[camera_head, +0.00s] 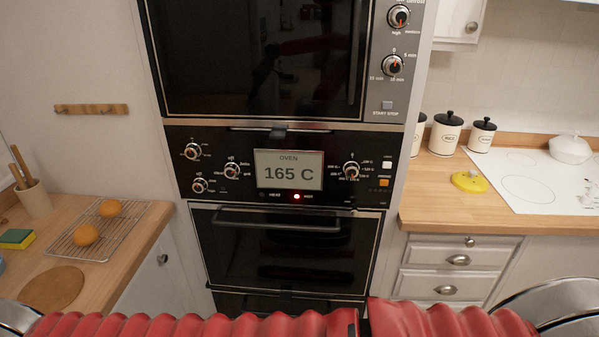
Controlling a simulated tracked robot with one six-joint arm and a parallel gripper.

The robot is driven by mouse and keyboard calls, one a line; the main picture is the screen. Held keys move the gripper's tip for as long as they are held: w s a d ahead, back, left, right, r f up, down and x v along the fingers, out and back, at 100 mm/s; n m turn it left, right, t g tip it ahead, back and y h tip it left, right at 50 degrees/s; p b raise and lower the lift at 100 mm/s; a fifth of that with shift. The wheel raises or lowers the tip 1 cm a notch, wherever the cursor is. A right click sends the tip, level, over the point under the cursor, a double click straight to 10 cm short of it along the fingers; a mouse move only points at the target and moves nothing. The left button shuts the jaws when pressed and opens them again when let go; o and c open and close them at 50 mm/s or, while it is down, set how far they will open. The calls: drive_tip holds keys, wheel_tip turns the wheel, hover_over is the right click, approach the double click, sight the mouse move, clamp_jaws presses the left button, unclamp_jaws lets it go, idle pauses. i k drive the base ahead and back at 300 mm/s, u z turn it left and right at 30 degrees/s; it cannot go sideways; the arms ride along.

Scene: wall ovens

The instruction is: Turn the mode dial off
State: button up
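The oven control panel (315,158) is black and sits between an upper microwave-like oven and a lower oven. A dial (233,171) left of the display has small labels around it, apparently with "off" at its top; it looks like the mode dial. Its exact pointer angle is too small to read. Two similar dials stand nearby, one at upper left (193,151) and one at lower left (200,186). The display (289,170) reads "OVEN 165 C". A red light (297,196) glows below it. My gripper is not in view.
A temperature dial (351,171) and an orange button (384,183) are right of the display. The lower oven door handle (278,219) juts out below. A wooden counter with a wire rack (97,231) stands left; another counter (440,201) stands right. Space before the panel looks clear.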

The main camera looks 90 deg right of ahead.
sight(232, 170)
drive_tip(key=z, duration=2.9)
